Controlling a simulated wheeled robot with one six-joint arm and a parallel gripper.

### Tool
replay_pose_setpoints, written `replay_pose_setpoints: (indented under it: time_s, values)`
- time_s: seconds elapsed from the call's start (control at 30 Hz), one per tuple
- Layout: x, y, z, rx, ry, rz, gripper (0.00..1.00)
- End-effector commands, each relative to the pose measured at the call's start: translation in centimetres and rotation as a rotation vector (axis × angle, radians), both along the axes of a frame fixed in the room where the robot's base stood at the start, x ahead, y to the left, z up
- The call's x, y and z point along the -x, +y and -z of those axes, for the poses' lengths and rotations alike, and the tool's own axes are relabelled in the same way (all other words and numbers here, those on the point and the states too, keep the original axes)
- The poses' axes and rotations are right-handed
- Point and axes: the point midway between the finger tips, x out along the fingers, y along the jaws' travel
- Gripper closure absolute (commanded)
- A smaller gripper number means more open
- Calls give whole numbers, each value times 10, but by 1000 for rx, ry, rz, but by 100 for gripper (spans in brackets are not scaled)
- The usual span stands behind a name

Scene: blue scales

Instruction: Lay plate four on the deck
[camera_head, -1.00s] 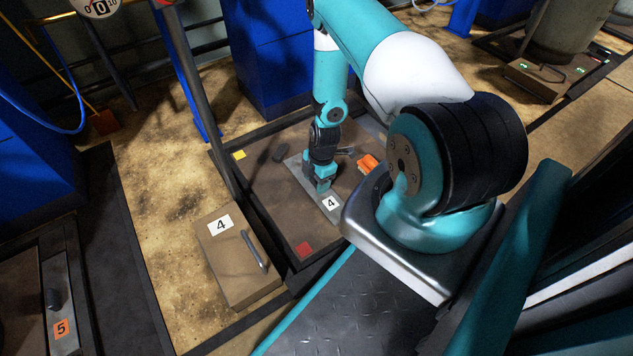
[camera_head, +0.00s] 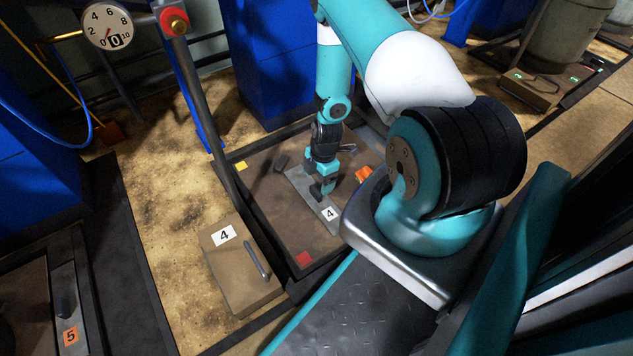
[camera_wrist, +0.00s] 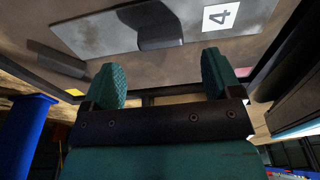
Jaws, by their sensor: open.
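Plate four (camera_head: 331,224) is a grey metal strip with a white "4" label and a dark upright grip (camera_head: 317,190). It lies flat on the brown deck (camera_head: 275,215) within a dark frame. In the wrist view the plate (camera_wrist: 90,33) crosses the top, with its grip (camera_wrist: 152,25) and label showing. My gripper (camera_head: 322,174) is just above the plate's grip. In the wrist view its two teal fingers (camera_wrist: 163,80) are spread, with nothing between them; the grip lies beyond them. My gripper partly hides the plate in the head view.
A red square (camera_head: 304,258) and a yellow square (camera_head: 240,166) mark the deck. A small dark block (camera_head: 282,162) and an orange object (camera_head: 364,174) lie beside the plate. A box labelled 4 (camera_head: 235,275) stands in front. A post (camera_head: 205,110) rises at left; a dial (camera_head: 107,27) reads near 0.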

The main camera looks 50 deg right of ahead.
Motion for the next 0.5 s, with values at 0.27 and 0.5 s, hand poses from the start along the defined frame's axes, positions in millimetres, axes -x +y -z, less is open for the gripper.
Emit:
replay_pose_setpoints:
  time_s: [0.27, 0.5]
  values:
    - [2, -8, -56, 0, -1, 1, 16]
    - [3, -9, -63, 0, 1, 1, 16]
